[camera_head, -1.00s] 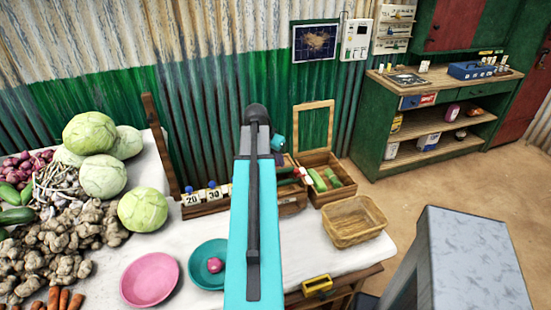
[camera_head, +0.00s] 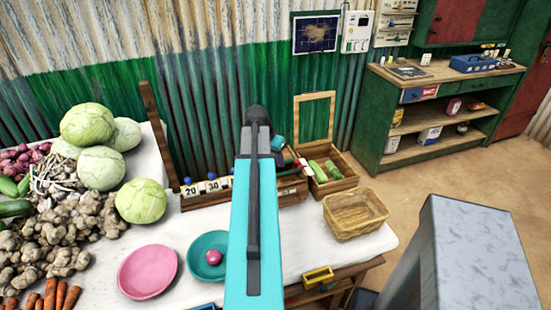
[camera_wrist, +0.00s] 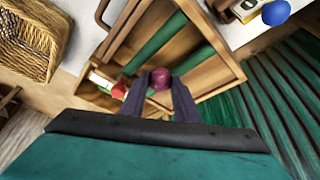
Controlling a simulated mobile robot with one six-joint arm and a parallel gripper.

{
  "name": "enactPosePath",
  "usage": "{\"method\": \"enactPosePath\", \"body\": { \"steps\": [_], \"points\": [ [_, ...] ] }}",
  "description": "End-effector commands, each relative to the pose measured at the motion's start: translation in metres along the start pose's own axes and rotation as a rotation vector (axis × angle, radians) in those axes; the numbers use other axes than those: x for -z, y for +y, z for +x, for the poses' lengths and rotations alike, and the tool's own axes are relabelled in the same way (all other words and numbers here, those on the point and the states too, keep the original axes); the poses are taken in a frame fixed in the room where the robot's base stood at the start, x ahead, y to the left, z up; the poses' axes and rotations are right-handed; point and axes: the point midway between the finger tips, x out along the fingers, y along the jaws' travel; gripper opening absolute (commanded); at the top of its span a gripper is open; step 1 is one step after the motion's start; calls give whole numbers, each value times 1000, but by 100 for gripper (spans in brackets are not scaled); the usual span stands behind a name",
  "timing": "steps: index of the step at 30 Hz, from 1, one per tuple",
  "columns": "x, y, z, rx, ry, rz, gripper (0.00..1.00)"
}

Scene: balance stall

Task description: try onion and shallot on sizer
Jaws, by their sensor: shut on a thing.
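My gripper (camera_wrist: 160,95) is shut on a round purple bulb (camera_wrist: 160,78) in the wrist view. I cannot tell from its look whether it is the onion or the shallot. It is over an open wooden box. In the head view my arm hides the gripper and the bulb. A small pinkish-purple bulb (camera_head: 213,257) lies in the teal bowl (camera_head: 194,270). A wooden rack with number labels 20 and 30 (camera_head: 202,187) and blue knobs, likely the sizer, stands at the back of the table, partly behind my arm.
A pink bowl (camera_head: 148,272) stands left of the teal one. A wicker basket (camera_head: 355,222) is at the table's right. The wooden box (camera_head: 345,183) holds green pieces. Cabbages (camera_head: 101,171) and ginger lie at the left. The white cloth (camera_head: 300,243) is clear between the arm and the basket.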

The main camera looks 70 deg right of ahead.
Motion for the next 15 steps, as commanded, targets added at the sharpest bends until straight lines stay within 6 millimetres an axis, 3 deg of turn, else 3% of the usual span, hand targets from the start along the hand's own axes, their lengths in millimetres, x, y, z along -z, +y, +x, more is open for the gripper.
{"method": "enactPosePath", "body": {
  "steps": [15],
  "points": [
    [-3,0,7,0,0,0,7]
  ]
}}
